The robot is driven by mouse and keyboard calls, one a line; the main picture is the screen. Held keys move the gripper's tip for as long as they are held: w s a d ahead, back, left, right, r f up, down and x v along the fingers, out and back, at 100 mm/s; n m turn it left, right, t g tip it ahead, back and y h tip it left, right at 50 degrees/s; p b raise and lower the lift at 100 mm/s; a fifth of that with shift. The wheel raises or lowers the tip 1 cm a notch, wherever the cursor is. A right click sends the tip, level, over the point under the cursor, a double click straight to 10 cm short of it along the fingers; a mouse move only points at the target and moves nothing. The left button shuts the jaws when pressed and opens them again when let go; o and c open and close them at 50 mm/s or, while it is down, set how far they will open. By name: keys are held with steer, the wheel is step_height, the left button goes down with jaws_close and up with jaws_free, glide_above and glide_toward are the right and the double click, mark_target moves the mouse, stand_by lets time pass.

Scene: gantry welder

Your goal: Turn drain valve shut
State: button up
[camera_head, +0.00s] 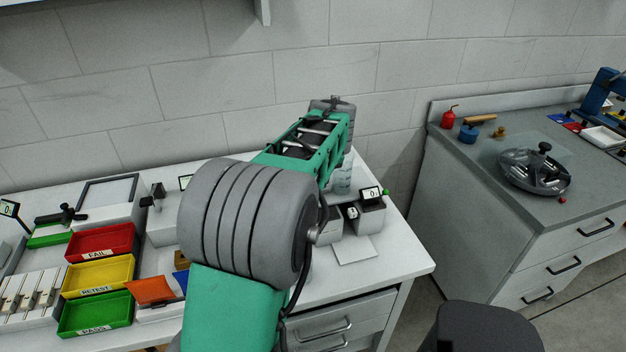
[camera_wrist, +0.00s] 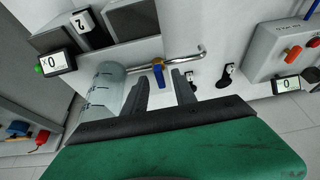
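The drain valve has a small blue lever (camera_wrist: 159,76) on a brass body, fitted on a thin metal pipe (camera_wrist: 185,59) in the wrist view. The pipe runs from a clear graduated cylinder (camera_wrist: 103,92) and ends in a bent spout. My gripper (camera_wrist: 164,88) is open, and its two dark fingers are apart. The blue lever shows in the gap between them, nearer the left finger. Whether a finger touches it I cannot tell. In the head view the cylinder (camera_head: 342,180) shows partly behind my arm. The valve and my gripper are hidden there.
A box with a "0" display (camera_wrist: 57,64) stands beside the cylinder. Dark hooked fittings (camera_wrist: 227,74) and a box with orange and red buttons (camera_wrist: 290,52) are at the right. Red, yellow and green trays (camera_head: 100,275) lie on the bench left of my arm.

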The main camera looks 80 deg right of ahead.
steer(key=v, duration=0.7)
steer(key=shift+r, duration=0.4)
steer(key=shift+s, duration=0.1)
